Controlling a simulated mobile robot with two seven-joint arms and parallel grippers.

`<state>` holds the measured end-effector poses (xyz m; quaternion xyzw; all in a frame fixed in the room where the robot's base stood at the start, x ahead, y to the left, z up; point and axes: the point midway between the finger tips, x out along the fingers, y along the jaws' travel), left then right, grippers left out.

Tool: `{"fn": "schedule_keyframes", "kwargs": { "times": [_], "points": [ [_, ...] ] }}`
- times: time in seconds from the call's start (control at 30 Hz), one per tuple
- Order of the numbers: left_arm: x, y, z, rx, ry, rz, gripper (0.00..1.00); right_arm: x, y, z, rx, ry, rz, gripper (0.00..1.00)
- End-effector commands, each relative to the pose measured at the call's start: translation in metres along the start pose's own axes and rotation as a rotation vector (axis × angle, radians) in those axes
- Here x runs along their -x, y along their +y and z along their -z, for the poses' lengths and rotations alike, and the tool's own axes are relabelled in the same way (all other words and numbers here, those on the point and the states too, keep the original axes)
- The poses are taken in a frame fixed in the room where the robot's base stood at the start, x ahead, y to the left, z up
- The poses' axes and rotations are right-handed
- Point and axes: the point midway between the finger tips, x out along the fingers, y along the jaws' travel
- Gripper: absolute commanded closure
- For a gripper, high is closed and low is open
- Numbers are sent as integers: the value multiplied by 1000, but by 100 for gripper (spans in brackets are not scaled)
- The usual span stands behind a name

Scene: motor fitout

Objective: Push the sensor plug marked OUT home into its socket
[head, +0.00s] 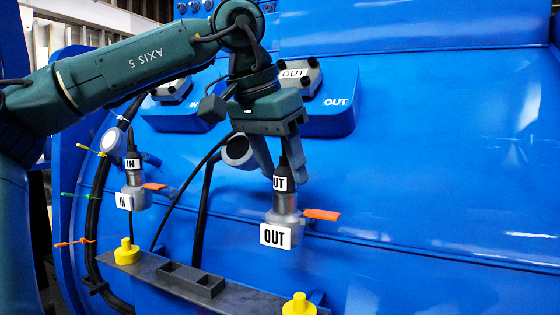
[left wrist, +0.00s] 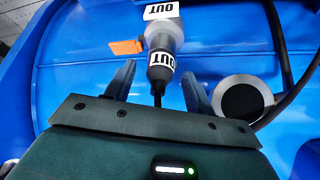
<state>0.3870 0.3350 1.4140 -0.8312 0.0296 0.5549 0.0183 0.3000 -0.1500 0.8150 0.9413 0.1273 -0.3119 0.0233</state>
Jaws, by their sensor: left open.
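The plug marked OUT (head: 281,181), dark with a white label and a cable, stands upright at the grey socket marked OUT (head: 284,217); I cannot tell how deep it sits. An orange lever (head: 321,214) sticks out to the socket's right. My left gripper (head: 277,172) is open above, its fingers around the plug's upper part and cable without clear contact. The left wrist view shows the plug (left wrist: 161,66) between and beyond the open fingers (left wrist: 158,84), in line with the socket (left wrist: 164,34). My right gripper is not in view.
The IN plug (head: 132,163) and its socket (head: 134,198) stand to the left. A round grey-rimmed connector (head: 238,151) hangs close left of my gripper. A dark rail (head: 150,266) with yellow knobs (head: 299,304) lies below. Blue casing fills the back; the right side is clear.

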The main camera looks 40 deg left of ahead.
Motion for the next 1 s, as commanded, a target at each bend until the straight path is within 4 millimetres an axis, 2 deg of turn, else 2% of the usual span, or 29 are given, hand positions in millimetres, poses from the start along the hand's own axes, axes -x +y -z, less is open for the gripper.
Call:
{"fn": "schedule_keyframes", "kwargs": {
  "times": [0.33, 0.4, 0.5, 0.8, 1.0],
  "points": [
    [0, 0, 0, 0, -1, 0, 46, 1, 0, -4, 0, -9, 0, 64],
    [0, 0, 0, 0, -1, 0, 46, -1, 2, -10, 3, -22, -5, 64],
    [22, 0, 1, 1, 5, 2, 46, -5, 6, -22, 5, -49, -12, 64],
    [94, 0, 1, 1, 3, 1, 46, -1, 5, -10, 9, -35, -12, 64],
    [122, 0, 0, 1, 1, 1, 46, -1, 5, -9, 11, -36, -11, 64]
  ]
}}
